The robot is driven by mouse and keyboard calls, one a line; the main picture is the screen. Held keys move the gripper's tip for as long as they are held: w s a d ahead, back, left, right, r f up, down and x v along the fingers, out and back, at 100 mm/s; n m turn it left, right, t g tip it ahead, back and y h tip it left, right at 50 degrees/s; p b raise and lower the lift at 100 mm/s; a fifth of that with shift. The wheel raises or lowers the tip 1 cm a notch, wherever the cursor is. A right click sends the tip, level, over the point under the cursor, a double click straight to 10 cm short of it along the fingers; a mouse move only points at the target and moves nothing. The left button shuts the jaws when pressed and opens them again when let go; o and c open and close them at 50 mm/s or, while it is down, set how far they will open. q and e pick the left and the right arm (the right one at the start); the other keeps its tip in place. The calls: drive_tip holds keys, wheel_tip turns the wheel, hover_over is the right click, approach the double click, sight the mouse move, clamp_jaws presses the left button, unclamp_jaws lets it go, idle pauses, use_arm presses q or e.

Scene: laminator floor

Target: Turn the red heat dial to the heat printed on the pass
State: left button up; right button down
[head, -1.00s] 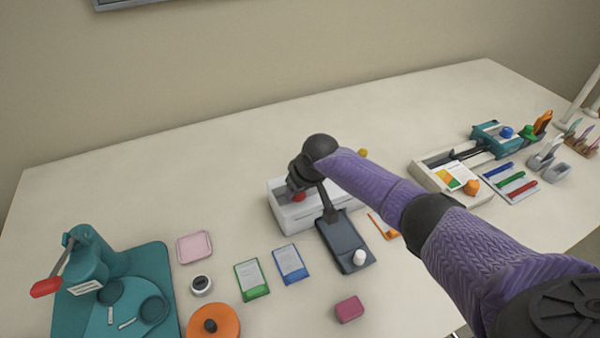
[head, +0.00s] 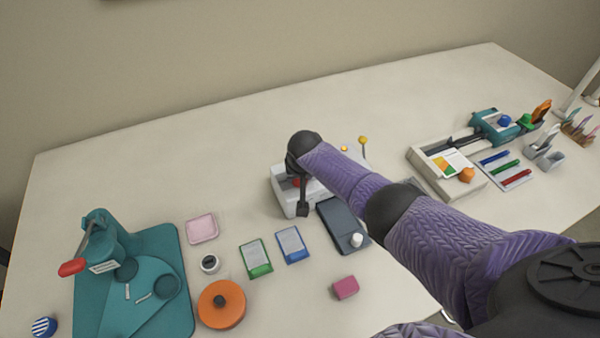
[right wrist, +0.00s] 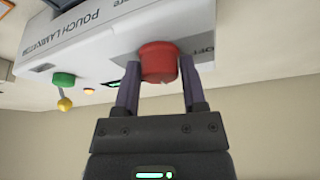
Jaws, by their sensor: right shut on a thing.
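The white laminator (head: 285,203) stands on the table, partly hidden behind my right arm. Its red heat dial (head: 296,183) shows as a small patch there, and large in the right wrist view (right wrist: 159,62). My right gripper (right wrist: 160,75) has one finger on each side of the dial and is shut on it. The dial's scale and pointer cannot be read. A green-edged card (head: 255,258) and a blue-edged card (head: 291,245) lie in front of the laminator. Their print is too small to read, and I cannot tell which is the pass. My left gripper is out of view.
A dark plate with a white knob (head: 338,218) lies before the laminator. A yellow-tipped lever (right wrist: 65,104) and small amber light (right wrist: 89,91) are on the laminator. A pink block (head: 345,288), orange disc (head: 221,303) and teal press (head: 95,240) stand nearby. The table behind is clear.

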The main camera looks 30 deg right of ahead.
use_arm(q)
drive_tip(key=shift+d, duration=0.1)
use_arm(e)
drive_tip(key=c, duration=0.6)
unclamp_jaws()
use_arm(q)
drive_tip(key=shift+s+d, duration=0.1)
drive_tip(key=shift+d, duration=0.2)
use_arm(e)
drive_tip(key=o, duration=0.5)
drive_tip(key=shift+c, duration=0.2)
use_arm(q)
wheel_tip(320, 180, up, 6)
drive_tip(key=p, duration=0.6)
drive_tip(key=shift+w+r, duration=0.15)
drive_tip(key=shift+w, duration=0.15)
use_arm(e)
drive_tip(key=v, duration=1)
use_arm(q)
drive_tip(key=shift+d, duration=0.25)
use_arm(e)
drive_tip(key=shift+f, duration=0.1)
